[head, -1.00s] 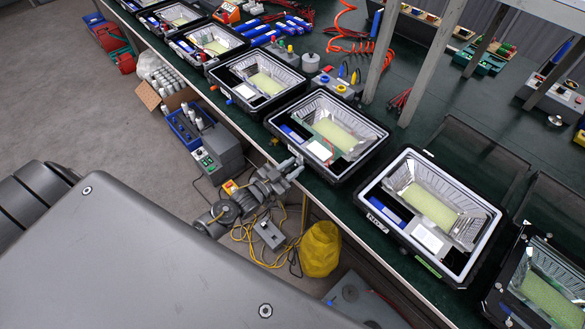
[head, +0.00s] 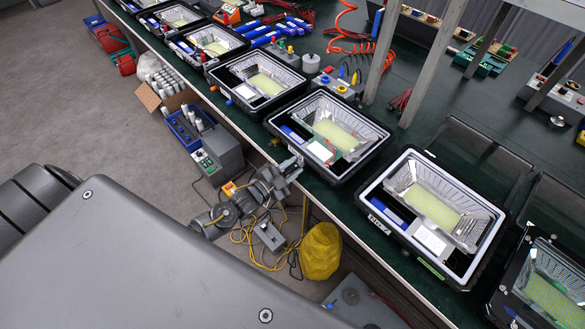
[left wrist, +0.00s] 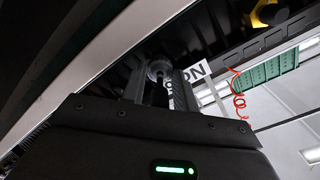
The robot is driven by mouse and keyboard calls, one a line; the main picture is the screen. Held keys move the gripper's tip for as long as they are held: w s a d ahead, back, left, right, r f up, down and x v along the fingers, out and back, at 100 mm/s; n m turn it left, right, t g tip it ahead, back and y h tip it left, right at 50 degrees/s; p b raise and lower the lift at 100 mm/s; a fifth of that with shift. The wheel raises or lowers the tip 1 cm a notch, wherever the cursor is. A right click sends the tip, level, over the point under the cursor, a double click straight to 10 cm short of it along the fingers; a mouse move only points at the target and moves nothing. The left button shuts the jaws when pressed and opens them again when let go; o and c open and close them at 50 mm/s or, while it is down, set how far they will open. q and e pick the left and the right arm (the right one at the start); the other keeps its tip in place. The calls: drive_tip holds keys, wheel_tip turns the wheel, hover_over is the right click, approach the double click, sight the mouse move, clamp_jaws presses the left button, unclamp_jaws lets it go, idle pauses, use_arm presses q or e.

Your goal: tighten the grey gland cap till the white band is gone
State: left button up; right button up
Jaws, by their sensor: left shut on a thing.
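My left gripper (head: 290,167) is at the near edge of the bench, against the front side of an open black floodlight housing (head: 349,177). In the left wrist view its two fingers (left wrist: 160,88) are closed around a small round grey part, which looks like the gland cap (left wrist: 157,68). The cap is hidden by the gripper in the head view. I cannot make out a white band on it. My right gripper is not in view.
More open floodlight housings stand in a row along the green bench (head: 405,150), including one (head: 376,205) close to the right. Below the bench edge are a yellow bag (head: 321,251), yellow cable and a grey-blue machine (head: 216,153). Bench posts (head: 430,75) rise behind.

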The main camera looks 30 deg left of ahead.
use_arm(q)
drive_tip(key=shift+m, duration=0.3)
drive_tip(key=o, duration=1)
drive_tip(key=b+v, duration=0.2)
drive_tip(key=v, duration=0.9)
drive_tip(key=shift+w+f, duration=0.1)
